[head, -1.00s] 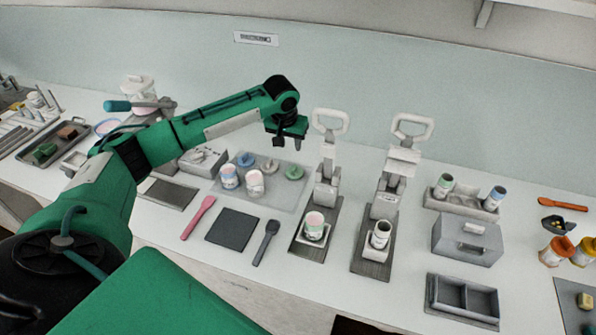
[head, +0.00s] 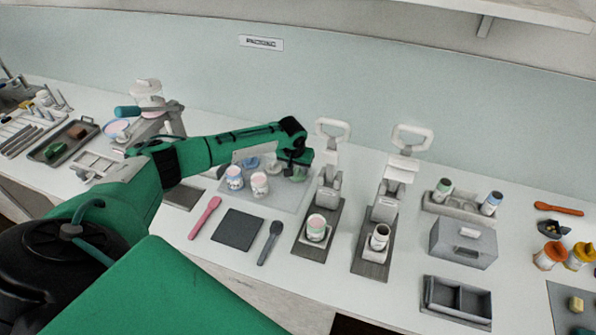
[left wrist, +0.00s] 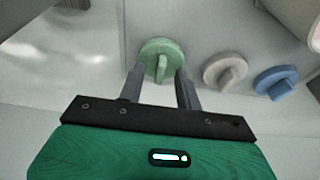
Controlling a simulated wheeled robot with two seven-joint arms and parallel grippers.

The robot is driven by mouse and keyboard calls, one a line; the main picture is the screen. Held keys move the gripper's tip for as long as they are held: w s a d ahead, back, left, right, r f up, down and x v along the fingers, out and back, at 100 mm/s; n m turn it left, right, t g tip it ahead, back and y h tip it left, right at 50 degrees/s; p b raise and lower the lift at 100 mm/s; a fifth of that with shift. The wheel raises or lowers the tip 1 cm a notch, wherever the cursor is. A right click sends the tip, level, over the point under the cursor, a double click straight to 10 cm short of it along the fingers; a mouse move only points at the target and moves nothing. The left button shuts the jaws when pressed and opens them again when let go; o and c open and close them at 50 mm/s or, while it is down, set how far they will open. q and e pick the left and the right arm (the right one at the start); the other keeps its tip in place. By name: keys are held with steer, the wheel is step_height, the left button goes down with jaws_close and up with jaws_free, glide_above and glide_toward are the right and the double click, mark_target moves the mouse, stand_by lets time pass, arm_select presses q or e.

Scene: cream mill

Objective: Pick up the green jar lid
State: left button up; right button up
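The green jar lid (left wrist: 162,50) lies on the grey mat (head: 285,203), its raised knob facing up. In the head view it is mostly hidden by my left gripper (head: 298,175), which is low over the mat's right side. In the left wrist view, my left gripper (left wrist: 160,76) is open, with one finger on each side of the lid's near part and its knob. I cannot tell whether the fingers touch it. My right gripper is not in view.
A beige lid (left wrist: 226,72) and a blue lid (left wrist: 276,82) lie beside the green one. Two jars (head: 234,178) (head: 259,184) stand on the mat. A press with a white handle (head: 331,130) stands close to the right of my gripper.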

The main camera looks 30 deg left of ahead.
arm_select(q)
steer(key=shift+c, duration=0.4)
jaws_close()
steer(key=shift+r, duration=0.1)
